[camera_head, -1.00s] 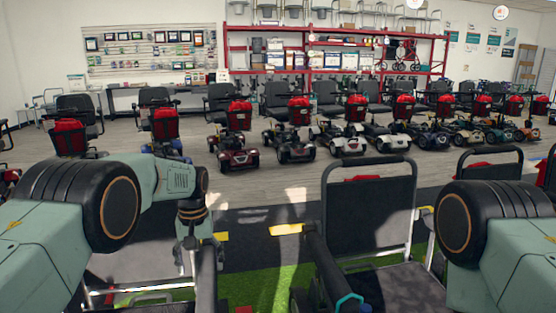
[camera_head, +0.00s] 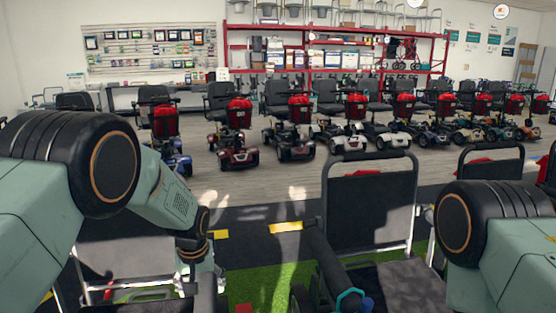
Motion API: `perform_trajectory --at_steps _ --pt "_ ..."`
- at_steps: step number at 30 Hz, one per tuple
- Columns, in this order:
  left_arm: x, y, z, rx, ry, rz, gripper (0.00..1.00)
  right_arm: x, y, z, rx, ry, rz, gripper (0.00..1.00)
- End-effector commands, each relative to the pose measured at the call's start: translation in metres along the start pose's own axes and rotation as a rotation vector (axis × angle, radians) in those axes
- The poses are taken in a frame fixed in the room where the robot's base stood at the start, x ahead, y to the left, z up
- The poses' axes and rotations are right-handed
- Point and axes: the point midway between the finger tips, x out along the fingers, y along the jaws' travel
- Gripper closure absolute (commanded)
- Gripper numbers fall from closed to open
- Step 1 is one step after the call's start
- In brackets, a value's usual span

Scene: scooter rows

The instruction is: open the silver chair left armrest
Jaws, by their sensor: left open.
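The silver chair, a wheelchair with a black backrest (camera_head: 368,205) and silver tubes, stands in front of me, right of centre. Its black left armrest (camera_head: 325,255) runs from the backrest toward me along the seat's left side. The black seat (camera_head: 400,285) is partly cut off by the bottom edge. My left gripper (camera_head: 192,282) points down left of the chair, clear of the armrest. It is open, but its fingertips are small and hard to make out. My right arm covers the chair's right side, and my right gripper does not show.
Another wheelchair with a dark backrest (camera_head: 490,170) stands behind at the right. A silver-framed seat is partly hidden behind my left arm. Green turf (camera_head: 265,285) lies between the seats. Rows of scooters (camera_head: 288,135) stand beyond an open grey floor (camera_head: 260,185).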

Motion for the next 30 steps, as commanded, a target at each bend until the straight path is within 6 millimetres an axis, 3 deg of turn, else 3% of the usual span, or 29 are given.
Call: perform_trajectory --at_steps 6,30 --pt "0.02 0.0 0.009 0.0 0.052 -0.001 0.25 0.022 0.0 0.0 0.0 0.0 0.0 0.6" --pt "0.055 0.0 0.02 0.001 0.171 0.001 0.25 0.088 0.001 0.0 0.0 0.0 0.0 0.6"
